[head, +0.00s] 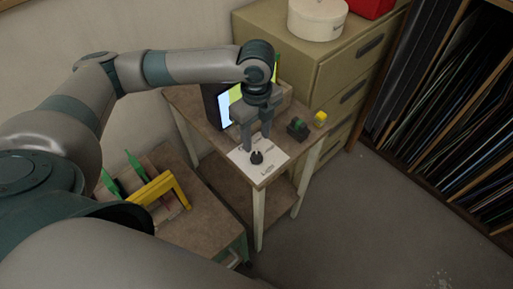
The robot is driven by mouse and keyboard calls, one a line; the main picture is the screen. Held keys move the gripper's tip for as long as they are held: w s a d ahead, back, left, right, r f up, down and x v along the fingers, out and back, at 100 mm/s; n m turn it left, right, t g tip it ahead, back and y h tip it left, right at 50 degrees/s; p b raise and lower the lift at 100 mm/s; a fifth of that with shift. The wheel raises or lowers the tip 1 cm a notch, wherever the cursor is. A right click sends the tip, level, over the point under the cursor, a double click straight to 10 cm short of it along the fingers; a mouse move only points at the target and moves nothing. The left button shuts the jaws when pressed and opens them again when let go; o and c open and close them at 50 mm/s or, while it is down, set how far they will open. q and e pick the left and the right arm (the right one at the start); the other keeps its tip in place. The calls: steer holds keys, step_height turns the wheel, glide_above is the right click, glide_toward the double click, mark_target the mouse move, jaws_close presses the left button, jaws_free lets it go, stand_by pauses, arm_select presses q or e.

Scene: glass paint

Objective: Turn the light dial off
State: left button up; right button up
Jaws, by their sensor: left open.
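The light dial (257,158) is a small black knob on a white plate (270,172) with dark markings, near the front corner of a small wooden table. My left gripper (257,148) points down over the dial, its fingers apart, with the tips close above or around the knob. I cannot tell whether the fingers touch it. The markings are too small to read. My right gripper is not in view.
A lit panel (226,108) stands behind my left gripper. A dark block with a green part (297,129) and a yellow item (320,118) sit to the right on the table. A drawer cabinet (318,62) stands behind. A lower bench (205,222) holds a yellow frame (160,188).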

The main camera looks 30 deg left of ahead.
mark_target(256, 154)
arm_select(q)
step_height(256, 154, down, 7)
steer(key=shift+p, duration=0.55)
steer(key=c, duration=1)
